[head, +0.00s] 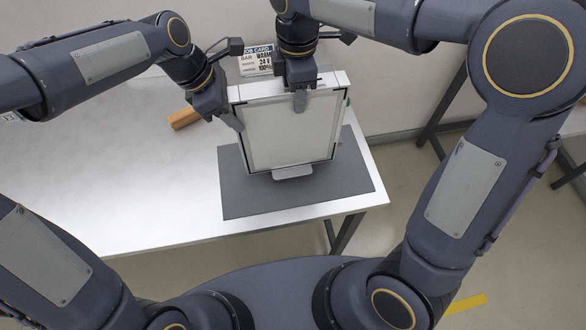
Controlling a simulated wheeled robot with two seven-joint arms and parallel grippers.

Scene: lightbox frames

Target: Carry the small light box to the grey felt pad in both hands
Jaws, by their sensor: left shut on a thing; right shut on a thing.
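The small light box (291,133) is a white frame with a pale grey panel and a dark inner edge. It stands roughly upright over the grey felt pad (250,200) on the white table. I cannot tell whether its lower edge touches the pad. My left gripper (230,118) is shut on the box at its upper left side. My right gripper (300,98) is shut on the box's top edge, right of its middle. The box hides the back part of the pad. The far fingers of both grippers are hidden.
A job card (257,61) stands behind the box, partly hidden by my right gripper. A light brown block (184,118) lies on the table (120,180) left of the box. The table's left part is clear; its right edge is close to the pad.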

